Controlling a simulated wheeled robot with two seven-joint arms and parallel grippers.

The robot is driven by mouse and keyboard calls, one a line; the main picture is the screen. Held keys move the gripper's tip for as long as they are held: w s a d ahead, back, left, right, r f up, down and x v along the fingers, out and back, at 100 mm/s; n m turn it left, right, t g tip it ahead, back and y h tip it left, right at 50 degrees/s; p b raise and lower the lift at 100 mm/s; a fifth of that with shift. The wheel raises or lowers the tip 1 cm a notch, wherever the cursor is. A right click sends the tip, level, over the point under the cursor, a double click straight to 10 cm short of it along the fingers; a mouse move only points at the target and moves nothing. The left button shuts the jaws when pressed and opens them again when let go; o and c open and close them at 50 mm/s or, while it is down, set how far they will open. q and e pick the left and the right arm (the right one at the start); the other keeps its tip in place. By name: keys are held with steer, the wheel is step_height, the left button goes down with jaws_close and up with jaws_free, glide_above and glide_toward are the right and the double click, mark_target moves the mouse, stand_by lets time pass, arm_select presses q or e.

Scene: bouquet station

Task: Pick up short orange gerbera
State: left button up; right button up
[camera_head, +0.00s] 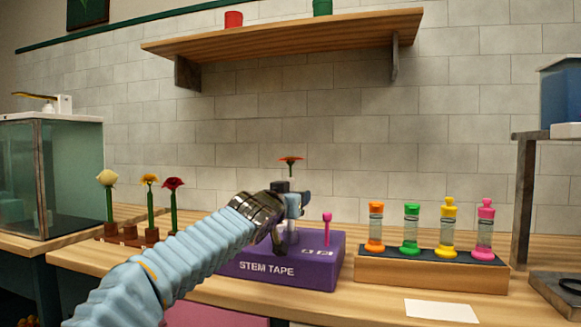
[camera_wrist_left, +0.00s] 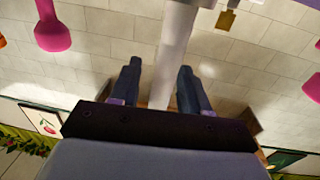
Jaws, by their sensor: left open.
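The orange gerbera (camera_head: 291,160) shows in the head view just above my left gripper, with a short piece of green stem below its head. My left gripper (camera_head: 292,203) is over the purple stem tape box (camera_head: 262,268) and hides the lower part of the flower. In the left wrist view my left gripper (camera_wrist_left: 158,78) is open, with a pale upright post (camera_wrist_left: 176,55) between its fingers. A gap shows on the left side of the post; contact on the right is unclear. The gerbera's head cannot be made out there. My right gripper is not in view.
A pink peg (camera_head: 327,228) stands on the box's right side. A wooden rack (camera_head: 430,275) with several coloured tubes stands right of it. Yellow and red flowers (camera_head: 150,180) stand in a holder at left. A white card (camera_head: 441,311) lies at the front. A shelf (camera_head: 290,38) hangs above.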

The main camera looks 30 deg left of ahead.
arm_select(q)
steer(key=shift+c, duration=0.3)
jaws_close()
